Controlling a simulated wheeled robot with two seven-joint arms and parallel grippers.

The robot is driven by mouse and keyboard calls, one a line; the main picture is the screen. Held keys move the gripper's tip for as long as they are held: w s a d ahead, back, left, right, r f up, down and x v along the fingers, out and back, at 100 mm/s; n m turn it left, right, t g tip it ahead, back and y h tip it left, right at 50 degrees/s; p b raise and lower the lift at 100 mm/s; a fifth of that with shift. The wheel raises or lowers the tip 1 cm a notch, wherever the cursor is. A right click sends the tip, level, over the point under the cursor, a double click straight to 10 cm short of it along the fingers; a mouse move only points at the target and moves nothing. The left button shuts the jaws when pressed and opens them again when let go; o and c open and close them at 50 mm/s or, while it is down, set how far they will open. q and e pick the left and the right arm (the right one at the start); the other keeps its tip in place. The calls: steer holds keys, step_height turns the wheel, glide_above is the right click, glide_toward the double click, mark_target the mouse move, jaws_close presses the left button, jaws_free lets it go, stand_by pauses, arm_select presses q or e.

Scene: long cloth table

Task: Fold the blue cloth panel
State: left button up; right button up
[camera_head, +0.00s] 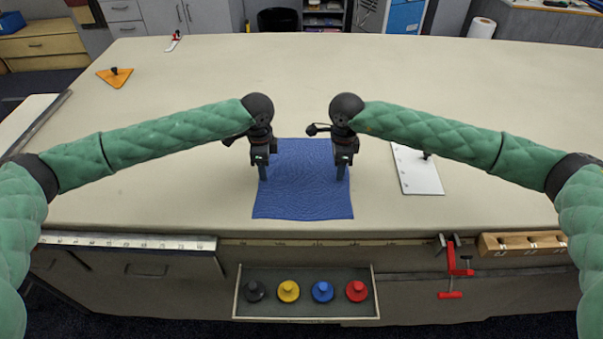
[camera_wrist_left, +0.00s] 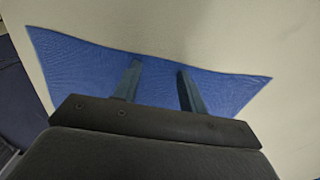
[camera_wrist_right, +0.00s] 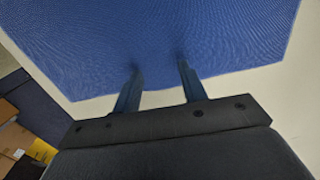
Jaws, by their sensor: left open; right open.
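The blue cloth panel (camera_head: 300,190) lies flat and spread out on the table, near its front edge. My left gripper (camera_head: 263,177) is over the cloth's left side, and my right gripper (camera_head: 341,177) is over its right side. In the left wrist view the open fingers (camera_wrist_left: 158,75) point down over the cloth (camera_wrist_left: 215,88). In the right wrist view the open fingers (camera_wrist_right: 158,70) are at the cloth (camera_wrist_right: 210,30) close to one edge. Whether the fingertips touch the cloth I cannot tell. Neither gripper holds anything.
A white board (camera_head: 418,172) lies to the right of the cloth, and an orange triangular piece (camera_head: 114,77) lies far left. An open drawer (camera_head: 306,308) with several coloured knobs and a red clamp (camera_head: 453,262) are at the table's front. The table's back middle is clear.

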arm_select(q)
steer(key=shift+f, duration=0.1)
arm_select(e)
steer(key=shift+f, duration=0.15)
arm_select(q)
jaws_close()
arm_select(e)
jaws_close()
arm_select(q)
steer(key=shift+r, duration=0.25)
arm_select(e)
steer(key=shift+r, duration=0.25)
